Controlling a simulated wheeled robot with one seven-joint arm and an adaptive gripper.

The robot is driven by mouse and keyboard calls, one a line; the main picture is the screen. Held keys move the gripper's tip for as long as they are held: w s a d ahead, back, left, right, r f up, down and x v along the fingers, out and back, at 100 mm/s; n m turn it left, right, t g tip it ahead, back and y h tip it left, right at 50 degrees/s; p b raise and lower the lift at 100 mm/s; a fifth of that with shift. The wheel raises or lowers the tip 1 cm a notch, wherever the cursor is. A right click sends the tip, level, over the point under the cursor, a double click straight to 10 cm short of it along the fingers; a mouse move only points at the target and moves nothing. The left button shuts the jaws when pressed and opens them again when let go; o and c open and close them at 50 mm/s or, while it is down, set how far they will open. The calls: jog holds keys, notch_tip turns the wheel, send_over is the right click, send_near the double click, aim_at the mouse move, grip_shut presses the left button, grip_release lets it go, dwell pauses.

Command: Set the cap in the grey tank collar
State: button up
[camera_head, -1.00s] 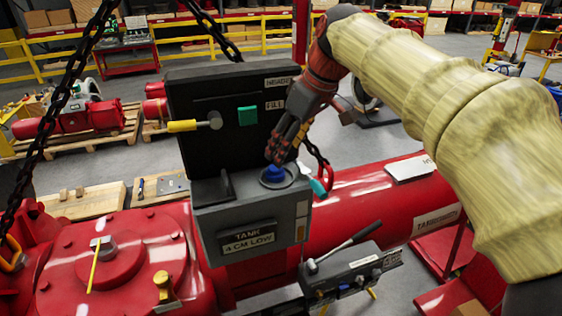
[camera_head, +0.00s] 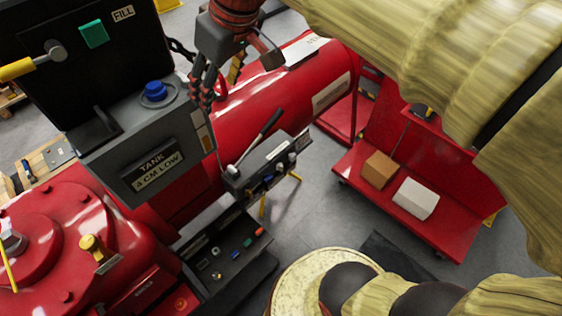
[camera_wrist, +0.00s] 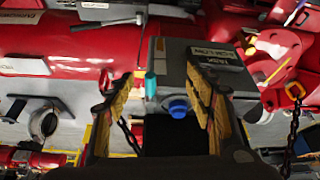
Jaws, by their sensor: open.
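The blue cap (camera_head: 155,91) sits upright in the grey collar (camera_head: 168,99) on top of the grey tank box (camera_head: 185,143), labelled "TANK 4 CM LOW". How deep the cap sits is hard to tell. My gripper (camera_head: 203,92) is to the right of the cap, apart from it, with its fingers pointing down. In the wrist view my gripper (camera_wrist: 168,100) is open and empty, and the blue cap (camera_wrist: 178,108) shows between its fingers, farther off.
A black panel (camera_head: 75,70) with a green square and a yellow-handled knob stands behind the tank. A lever block (camera_head: 265,165) and a dark tray of small parts (camera_head: 225,250) lie to the right and below. A red cart (camera_head: 440,215) carries boxes.

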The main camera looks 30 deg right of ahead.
jog(key=s+d+f+m+h, duration=0.1)
jog(key=s+d+f+m, duration=0.1)
jog(key=s+f, duration=0.4)
jog(key=s+d+f+m+t, duration=0.1)
jog(key=s+d+f+m, duration=0.1)
jog(key=s+d+f, duration=0.2)
jog(key=s+f, duration=0.3)
jog(key=f, duration=0.1)
jog(key=shift+s+f+m+h, duration=0.25)
jog(key=shift+f+m+h, duration=0.15)
notch_tip(320, 180, down, 28)
jog(key=b, duration=2.7)
jog(key=shift+r+b, duration=0.15)
jog(key=shift+b, duration=0.25)
